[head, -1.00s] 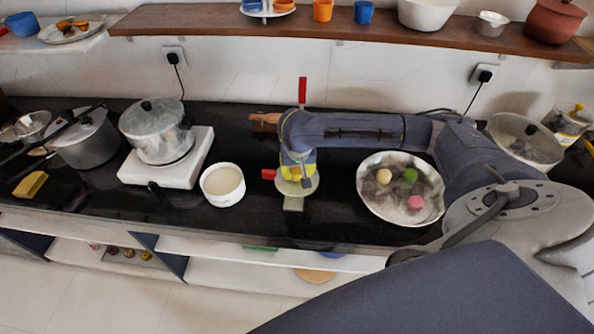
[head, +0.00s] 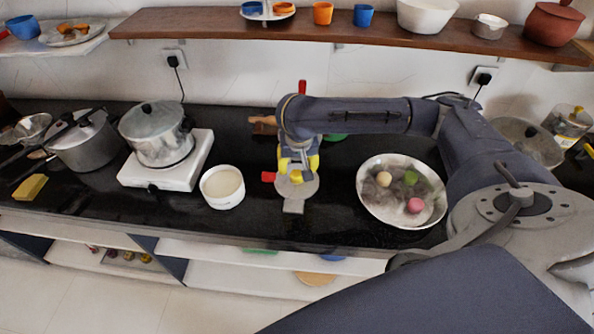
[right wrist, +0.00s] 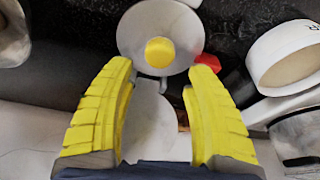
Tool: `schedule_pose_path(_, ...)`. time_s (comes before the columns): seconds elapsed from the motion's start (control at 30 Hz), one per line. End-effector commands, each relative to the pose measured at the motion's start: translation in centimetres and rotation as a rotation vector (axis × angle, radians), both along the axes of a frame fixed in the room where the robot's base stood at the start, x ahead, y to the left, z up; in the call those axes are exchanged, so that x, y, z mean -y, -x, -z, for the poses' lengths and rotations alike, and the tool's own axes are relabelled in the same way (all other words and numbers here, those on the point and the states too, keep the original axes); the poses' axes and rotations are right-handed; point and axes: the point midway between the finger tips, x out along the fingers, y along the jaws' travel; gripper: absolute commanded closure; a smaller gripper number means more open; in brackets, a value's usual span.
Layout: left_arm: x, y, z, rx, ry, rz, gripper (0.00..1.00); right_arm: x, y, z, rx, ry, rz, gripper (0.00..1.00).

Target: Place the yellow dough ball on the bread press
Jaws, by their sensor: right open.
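The yellow dough ball (head: 296,177) rests on the round grey plate of the bread press (head: 308,188). In the right wrist view the ball (right wrist: 160,51) sits near the middle of the plate (right wrist: 130,35). My right gripper (head: 298,162) is open just behind the ball in the head view. In the right wrist view its yellow fingers (right wrist: 162,68) are spread wide, with nothing between them. The press has a red part at its left and a red upright handle (head: 302,87) behind my arm. My arm hides the back of the press. My left gripper is out of view.
A steel plate (head: 372,207) with a cream, a green and a pink ball stands to the right. A white bowl (head: 223,203) stands left of the press. A pot (head: 153,140) sits on a white stove. A wooden shelf (head: 210,23) runs above.

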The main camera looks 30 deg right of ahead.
Motion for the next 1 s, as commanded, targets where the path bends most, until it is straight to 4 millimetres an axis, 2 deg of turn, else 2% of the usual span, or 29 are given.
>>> schedule_pose_path(0.03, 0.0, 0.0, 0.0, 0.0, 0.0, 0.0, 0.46, -0.1, 0.1, -0.9, 0.004, 0.002, -0.003, 0.47)
schedule_pose_path(0.2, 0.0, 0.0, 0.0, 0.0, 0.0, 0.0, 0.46, -0.3, 0.6, -3.0, 0.003, 0.001, -0.001, 0.47)
schedule_pose_path(0.4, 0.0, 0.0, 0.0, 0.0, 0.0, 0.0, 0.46, -0.5, 1.0, -4.7, 0.002, 0.001, -0.001, 0.47)
schedule_pose_path(0.63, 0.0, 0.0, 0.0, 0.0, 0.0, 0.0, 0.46, -0.6, 1.3, -5.6, -0.001, 0.001, -0.001, 0.47)
schedule_pose_path(1.0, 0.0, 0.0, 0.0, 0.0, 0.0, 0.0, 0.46, -0.6, 1.3, -5.7, -0.001, 0.001, -0.001, 0.47)
